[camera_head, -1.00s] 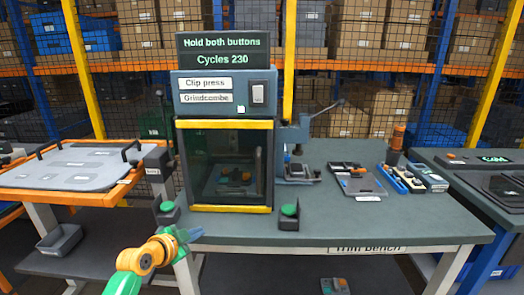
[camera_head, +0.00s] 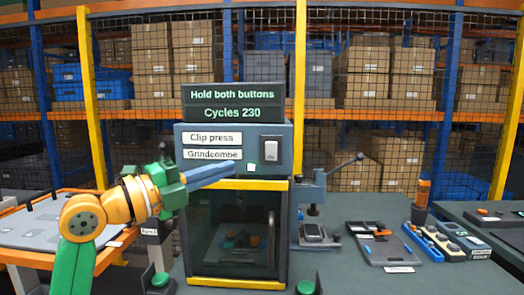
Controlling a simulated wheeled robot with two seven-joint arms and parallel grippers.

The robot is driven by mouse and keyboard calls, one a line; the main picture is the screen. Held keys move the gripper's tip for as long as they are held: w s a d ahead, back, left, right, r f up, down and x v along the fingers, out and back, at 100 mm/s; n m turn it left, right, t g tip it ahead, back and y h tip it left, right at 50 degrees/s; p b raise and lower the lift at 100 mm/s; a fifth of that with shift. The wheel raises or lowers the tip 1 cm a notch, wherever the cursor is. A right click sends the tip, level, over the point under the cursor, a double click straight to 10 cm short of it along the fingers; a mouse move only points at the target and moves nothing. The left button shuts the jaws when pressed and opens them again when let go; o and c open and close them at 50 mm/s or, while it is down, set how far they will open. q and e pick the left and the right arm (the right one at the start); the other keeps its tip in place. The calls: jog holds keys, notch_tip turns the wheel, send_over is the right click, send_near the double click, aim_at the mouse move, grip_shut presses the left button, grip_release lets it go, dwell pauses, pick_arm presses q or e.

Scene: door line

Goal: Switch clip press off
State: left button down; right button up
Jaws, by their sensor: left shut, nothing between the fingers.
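The clip press (camera_head: 234,215) stands on the bench, a dark cabinet with yellow bars and a clear front. Its sign (camera_head: 232,103) reads "Hold both buttons" and "Cycles 230". A pale rocker switch (camera_head: 271,151) sits on the upper right of its front panel. My left gripper (camera_head: 232,168) is shut and empty, in front of the panel's lower left, with its tips left of and a little below the switch. I cannot tell whether the tips touch the panel. My right gripper is not in view.
Two green buttons, a left one (camera_head: 160,280) and a right one (camera_head: 305,287), stand before the press. A small lever press (camera_head: 312,215), a grey tray (camera_head: 383,245) and a blue tool tray (camera_head: 433,240) lie to the right. An orange-edged table (camera_head: 50,232) is at left.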

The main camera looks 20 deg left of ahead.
pick_arm(q)
jog(key=p, duration=0.5)
send_near(275, 147)
jog(key=d, duration=0.4)
jog(key=w, duration=0.1)
jog(key=w+p, duration=0.1)
jog(key=w+r+p, duration=0.1)
jog(key=w, duration=0.1)
jog(key=shift+w+a, duration=0.15)
jog(key=shift+a, duration=0.25)
jog(key=shift+w+a+f, duration=0.15)
jog(key=shift+w+a, duration=0.05)
jog(key=shift+w, duration=0.15)
